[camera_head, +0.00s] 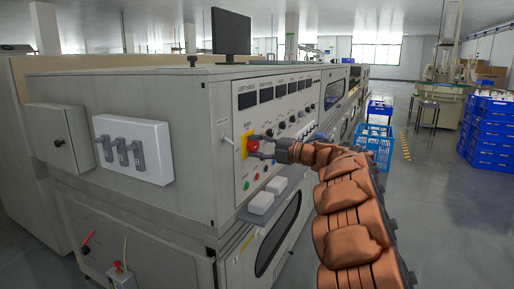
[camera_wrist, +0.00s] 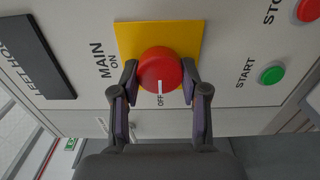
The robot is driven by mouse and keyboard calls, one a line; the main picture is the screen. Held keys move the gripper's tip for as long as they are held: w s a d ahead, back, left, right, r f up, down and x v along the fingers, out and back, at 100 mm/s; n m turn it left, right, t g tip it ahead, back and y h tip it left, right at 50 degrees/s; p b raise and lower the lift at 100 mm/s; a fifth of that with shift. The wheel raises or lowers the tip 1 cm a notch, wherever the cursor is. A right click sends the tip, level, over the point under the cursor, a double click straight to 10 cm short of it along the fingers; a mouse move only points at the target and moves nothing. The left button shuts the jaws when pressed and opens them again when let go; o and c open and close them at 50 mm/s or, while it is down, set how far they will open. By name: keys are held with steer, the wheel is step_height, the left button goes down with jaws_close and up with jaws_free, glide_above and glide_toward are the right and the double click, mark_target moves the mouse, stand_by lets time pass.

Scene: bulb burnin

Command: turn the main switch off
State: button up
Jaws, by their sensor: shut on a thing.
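The main switch is a red rotary knob (camera_wrist: 160,68) on a yellow square plate (camera_wrist: 190,32). In the head view the red knob (camera_head: 253,146) is on the front panel of the large machine. The lettering MAIN and ON is left of the plate in the wrist view, and OFF is below the knob. The white mark on the knob points down at OFF. My gripper (camera_wrist: 160,78) has one finger on each side of the knob and is shut on it. The gripper also shows at the knob in the head view (camera_head: 257,145).
A green START button (camera_wrist: 271,75) and a red STOP button (camera_wrist: 309,9) are right of the switch. In the head view, a monitor (camera_head: 231,32) stands on the machine (camera_head: 130,85). Blue crates (camera_head: 490,130) are at the right.

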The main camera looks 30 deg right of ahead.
steer(key=o, duration=1.1)
steer(key=shift+o, duration=0.2)
steer(key=v, duration=1.2)
